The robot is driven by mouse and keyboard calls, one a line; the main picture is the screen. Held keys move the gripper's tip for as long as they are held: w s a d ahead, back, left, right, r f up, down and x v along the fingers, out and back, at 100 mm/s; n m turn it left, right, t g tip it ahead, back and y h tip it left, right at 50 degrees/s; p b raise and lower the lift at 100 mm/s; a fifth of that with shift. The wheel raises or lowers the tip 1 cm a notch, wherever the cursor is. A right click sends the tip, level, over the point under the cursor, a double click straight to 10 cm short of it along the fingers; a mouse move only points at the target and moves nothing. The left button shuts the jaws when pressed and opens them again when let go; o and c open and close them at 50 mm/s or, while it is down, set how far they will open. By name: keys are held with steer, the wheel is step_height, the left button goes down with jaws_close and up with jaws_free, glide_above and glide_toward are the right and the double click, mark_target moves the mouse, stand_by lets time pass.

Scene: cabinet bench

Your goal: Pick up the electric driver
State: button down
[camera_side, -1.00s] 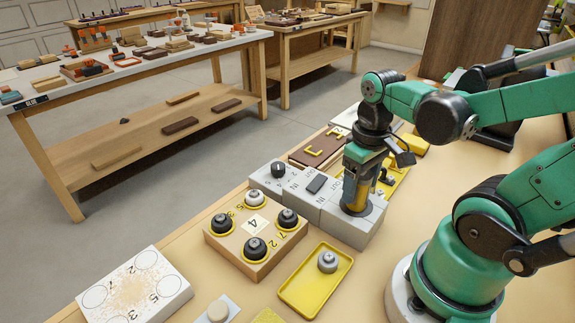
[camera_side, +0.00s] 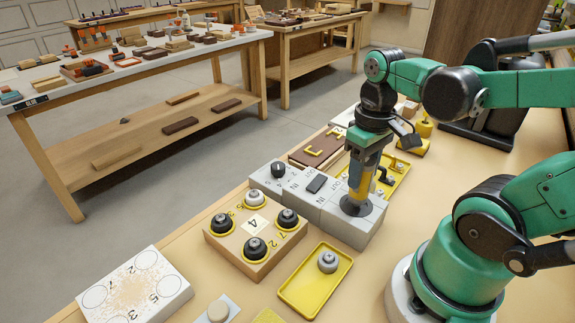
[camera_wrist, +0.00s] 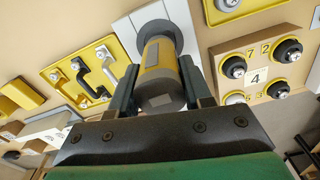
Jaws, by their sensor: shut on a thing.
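The electric driver (camera_side: 353,195) is a yellow and grey cylinder. It stands upright at a dark round seat on the grey block (camera_side: 348,232). My gripper (camera_side: 364,172) comes down on it from above and is shut on its body. In the wrist view the driver (camera_wrist: 160,72) lies between the two dark fingers of my gripper (camera_wrist: 160,88), with the dark round seat (camera_wrist: 158,32) behind its far end. I cannot tell whether its lower end is clear of the seat.
A wooden box with black knobs (camera_side: 254,268) and a yellow tray with a grey knob (camera_side: 310,297) stand in front. A knob block (camera_side: 268,185) is on the left. A yellow tray with handles (camera_side: 398,165) lies just behind.

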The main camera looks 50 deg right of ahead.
step_height(320, 180, up, 17)
steer(key=shift+r, duration=0.15)
steer(key=c, duration=1)
jaws_free()
steer(key=shift+c, duration=0.2)
jaws_close()
steer(key=w+a+f, duration=0.4)
steer(key=w+a, duration=0.1)
steer(key=w, duration=0.3)
steer(key=w+a+f, duration=0.4)
steer(key=w+f, duration=0.1)
steer(key=w, duration=0.3)
steer(key=shift+a+f, duration=0.15)
steer(key=shift+f, duration=2.25)
